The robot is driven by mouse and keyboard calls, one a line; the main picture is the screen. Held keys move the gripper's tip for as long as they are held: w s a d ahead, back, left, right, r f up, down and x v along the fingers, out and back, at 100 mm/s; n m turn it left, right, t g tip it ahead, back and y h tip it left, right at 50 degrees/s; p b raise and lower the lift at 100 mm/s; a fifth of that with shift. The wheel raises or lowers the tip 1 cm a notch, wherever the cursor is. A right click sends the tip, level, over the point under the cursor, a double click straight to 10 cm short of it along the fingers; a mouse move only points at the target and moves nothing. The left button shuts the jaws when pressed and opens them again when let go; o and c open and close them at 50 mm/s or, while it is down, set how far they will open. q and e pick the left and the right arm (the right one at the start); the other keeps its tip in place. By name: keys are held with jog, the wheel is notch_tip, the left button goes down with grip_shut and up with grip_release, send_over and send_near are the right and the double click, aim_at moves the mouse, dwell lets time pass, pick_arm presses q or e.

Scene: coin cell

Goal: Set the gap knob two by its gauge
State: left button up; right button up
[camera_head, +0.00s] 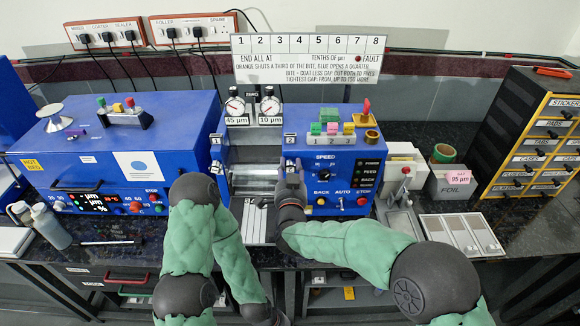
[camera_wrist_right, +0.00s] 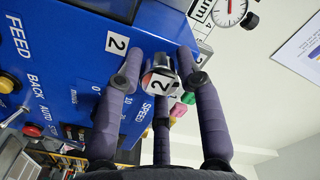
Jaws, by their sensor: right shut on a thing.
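Two round gauges stand above the rollers; the left gauge (camera_head: 235,106) is over a 45 µm label, the right gauge (camera_head: 270,106) over a 10 µm label. Their needles are too small to read. My left forearm runs down to the bottom edge.
The blue roller machine (camera_head: 340,165) has SPEED and FEED controls right of the knob. A blue coater (camera_head: 115,160) stands left. A foil box (camera_head: 450,187) and a drawer rack (camera_head: 535,135) are at right.

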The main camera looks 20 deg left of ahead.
jog(key=n, duration=0.1)
jog(key=n+p, duration=0.1)
jog(key=n, duration=0.1)
jog(key=shift+w+r+n, duration=0.1)
jog(key=shift+r+n, duration=0.2)
jog(key=shift+r, duration=0.05)
jog(key=n+p, duration=0.1)
jog(key=n, duration=0.2)
jog(key=shift+r+n+p, duration=0.1)
jog(key=shift+n+p, duration=0.2)
jog(key=shift+p, duration=0.1)
jog(key=n+p, duration=0.2)
jog(key=n, duration=0.4)
jog(key=shift+a+r+n, duration=0.1)
jog(key=shift+n, duration=0.2)
jog(key=o, duration=1.1)
jog(key=shift+o, duration=0.2)
jog(key=shift+f, duration=0.35)
jog(key=shift+s, duration=0.45)
jog(key=v, duration=1.1)
